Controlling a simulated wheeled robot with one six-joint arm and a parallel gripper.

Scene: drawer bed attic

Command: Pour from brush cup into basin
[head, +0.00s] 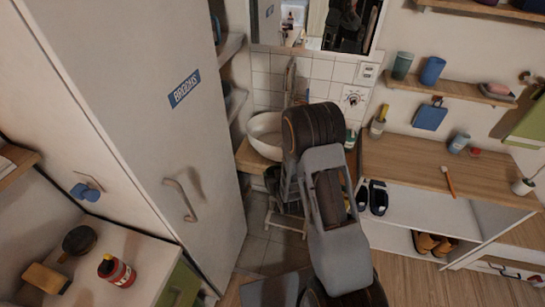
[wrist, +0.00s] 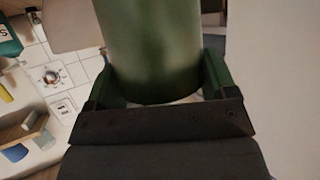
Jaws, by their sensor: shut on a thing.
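A large green cylinder, which looks like the brush cup (wrist: 150,40), fills the middle of the wrist view. My gripper (wrist: 160,78) is shut on it, with one green-tinted finger on each side. The cup's mouth and contents are out of the picture, so I cannot tell its tilt or what is in it. The white round basin (head: 264,136) sits on a wooden counter in the head view, just left of my arm. My arm hides part of the basin's right side. My gripper and the held cup do not show clearly in the head view.
A tall grey cabinet (head: 150,120) stands close on the left. A mirror (head: 318,22) hangs above the basin. A soap bottle (head: 350,139) stands right of my arm. A wooden-topped bench (head: 410,160) is farther right, below a shelf with cups (head: 432,70).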

